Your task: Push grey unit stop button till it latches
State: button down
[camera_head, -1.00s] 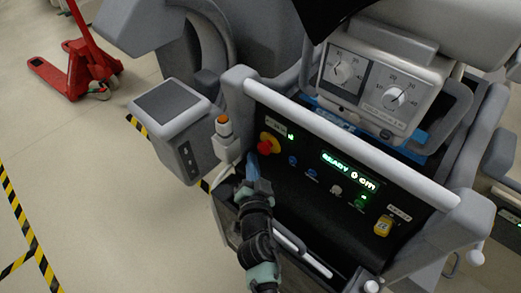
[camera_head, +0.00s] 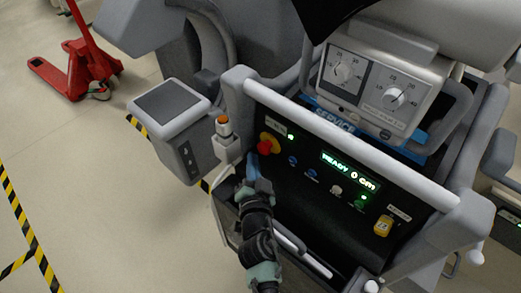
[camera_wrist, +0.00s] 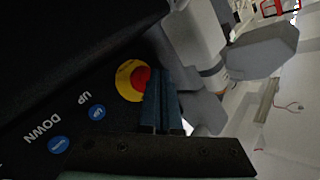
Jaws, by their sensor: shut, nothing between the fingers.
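The grey unit (camera_head: 340,117) has a black front panel under a pale handle bar. Its red stop button on a yellow ring (camera_head: 267,145) sits at the panel's upper left. It also shows in the wrist view (camera_wrist: 136,79). My gripper (camera_head: 254,163) is shut and empty, with its bluish fingertips just below the button in the head view. In the wrist view the fingers (camera_wrist: 163,98) overlap the button's right edge. I cannot tell whether they touch it. The green display (camera_head: 348,171) reads READY 0 cm.
A red pallet jack (camera_head: 80,65) is on the open floor at far left.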

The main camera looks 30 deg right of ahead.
jog(key=shift+d, duration=0.35)
jog(key=shift+w+d+p, duration=0.25)
jog(key=shift+d+p, duration=0.2)
dwell(0.6)
jog(key=shift+a, duration=0.1)
jog(key=shift+s+a+f+b, duration=0.2)
jog(key=shift+a+b, duration=0.2)
jog(key=shift+b, duration=0.35)
jog(key=shift+s+a+r, duration=0.1)
jog(key=shift+a+r, duration=0.1)
jog(key=shift+a, duration=0.15)
